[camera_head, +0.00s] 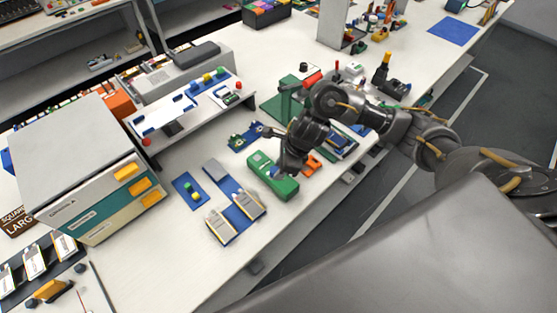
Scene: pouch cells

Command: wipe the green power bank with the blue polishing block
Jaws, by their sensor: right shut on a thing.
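The green power bank (286,188) lies on the white bench near its front edge, slanting from upper left to lower right. My right gripper (280,171) is directly over it, pointing down and shut. A small bit of blue shows at its fingertips, which looks like the blue polishing block (275,172); most of it is hidden by the fingers. The block appears at or just above the power bank's top, and I cannot tell whether they touch. My left gripper is not in view.
Left of the power bank lies a blue mat (228,225) with grey pouch cells, beside a small blue plate (179,186) with coloured knobs. A drawer cabinet (75,210) stands at left. An orange part (312,164) lies close right of the gripper.

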